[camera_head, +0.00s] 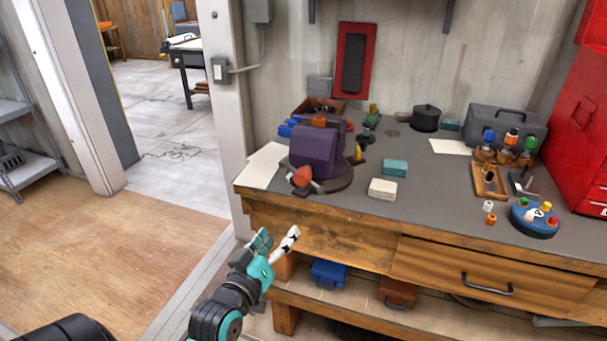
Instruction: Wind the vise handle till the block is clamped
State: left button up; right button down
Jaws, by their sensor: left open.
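A purple vise (316,150) stands on a dark round base near the left end of the workbench (420,212). What looks like its handle, with an orange-red end (302,177), is on the side facing me, low down. A small orange piece (318,120) shows at the vise's top; I cannot tell whether it is the block or whether the jaws touch it. My left gripper (277,240) is open and empty, below and in front of the vise, off the bench's front left corner and apart from the handle. My right gripper is out of view.
A teal box (395,168) and a cream block (383,189) lie right of the vise. Paper (262,167) lies at its left. A grey toolbox (505,129), small bottles and a blue round holder (534,220) stand farther right. The bench's front middle is clear.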

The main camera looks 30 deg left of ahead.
pick_arm(q)
notch_tip(320, 180, up, 3)
jog(key=p, duration=0.2)
send_near(300, 181)
jog(key=d+x, duration=0.1)
jog(key=x, duration=0.2)
jog(key=shift+t+y, duration=0.3)
jog(key=shift+t, duration=0.1)
jog(key=x, duration=0.5)
jog(key=p+x, duration=0.1)
jog(key=x, duration=0.1)
jog(key=shift+w+a+f, duration=0.1)
jog(key=shift+a+f, duration=0.15)
jog(key=shift+a, duration=0.15)
jog(key=shift+w+a, duration=0.1)
jog(key=shift+w, duration=0.35)
jog(key=c, duration=1.2)
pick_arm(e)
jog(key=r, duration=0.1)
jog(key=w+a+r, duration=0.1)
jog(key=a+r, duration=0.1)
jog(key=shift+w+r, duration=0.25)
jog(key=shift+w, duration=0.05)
pick_arm(q)
jog(key=shift+p, duration=0.3)
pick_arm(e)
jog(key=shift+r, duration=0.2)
